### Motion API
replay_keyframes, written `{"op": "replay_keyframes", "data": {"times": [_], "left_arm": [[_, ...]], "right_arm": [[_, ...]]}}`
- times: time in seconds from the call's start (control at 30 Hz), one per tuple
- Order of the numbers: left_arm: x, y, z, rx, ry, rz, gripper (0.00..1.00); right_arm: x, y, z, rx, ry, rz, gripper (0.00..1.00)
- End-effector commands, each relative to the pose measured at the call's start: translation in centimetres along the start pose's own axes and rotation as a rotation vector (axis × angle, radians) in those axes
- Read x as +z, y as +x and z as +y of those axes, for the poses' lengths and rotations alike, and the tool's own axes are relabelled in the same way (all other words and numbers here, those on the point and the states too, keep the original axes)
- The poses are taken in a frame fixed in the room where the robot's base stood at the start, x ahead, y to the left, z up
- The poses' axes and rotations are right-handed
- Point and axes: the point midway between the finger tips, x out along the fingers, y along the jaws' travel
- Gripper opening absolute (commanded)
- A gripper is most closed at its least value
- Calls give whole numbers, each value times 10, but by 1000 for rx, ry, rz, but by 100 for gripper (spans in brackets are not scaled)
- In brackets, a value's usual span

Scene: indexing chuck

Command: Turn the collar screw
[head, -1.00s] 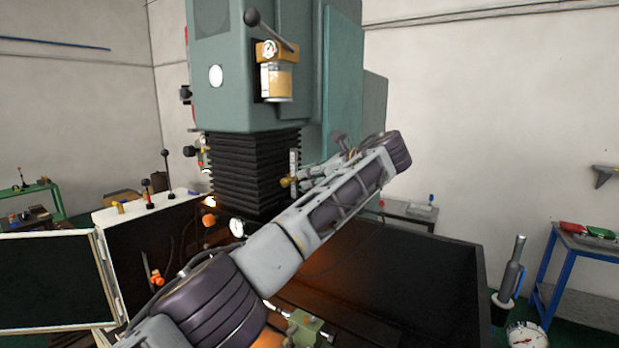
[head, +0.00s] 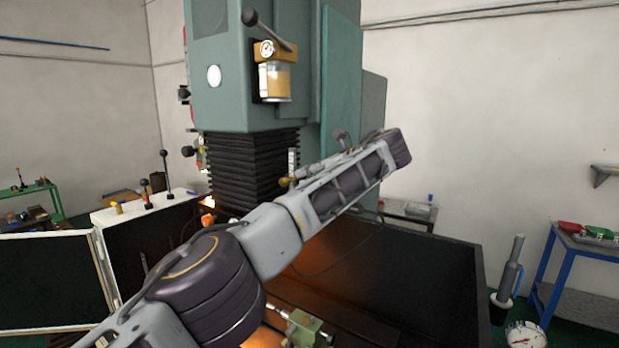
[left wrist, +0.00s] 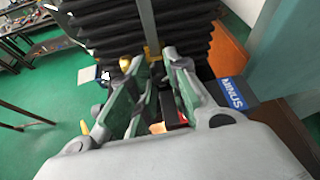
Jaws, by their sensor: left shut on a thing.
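A small brass-coloured piece, which looks like the collar screw (head: 284,182), sits in front of the black bellows, below a short pale scale (head: 292,160). My left arm crosses the head view, and its gripper (head: 293,181) reaches that piece, partly hidden by my own arm. In the left wrist view, my left gripper (left wrist: 150,60) has its fingertips close together around a brass piece (left wrist: 153,52) at the foot of a grey upright bar (left wrist: 148,22). The exact contact is small and hard to see. My right gripper does not show.
The green machine column (head: 265,60) and black bellows (head: 245,165) stand directly behind. A dark tank (head: 420,280) lies at the right. A lever (head: 265,28) juts from the column above.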

Motion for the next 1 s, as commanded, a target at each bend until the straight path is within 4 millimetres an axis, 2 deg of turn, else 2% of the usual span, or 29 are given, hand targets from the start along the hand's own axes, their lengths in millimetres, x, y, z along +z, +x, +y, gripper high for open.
{"op": "replay_keyframes", "data": {"times": [0.2,0.23,0.4,1.0], "left_arm": [[0,-1,0,-3,0,-2,0],[0,-1,0,-3,0,-2,22],[0,0,0,-1,-1,-2,40],[0,0,0,-1,-2,0,40]], "right_arm": [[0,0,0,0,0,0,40],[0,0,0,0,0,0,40],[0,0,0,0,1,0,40],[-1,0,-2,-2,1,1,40]]}}
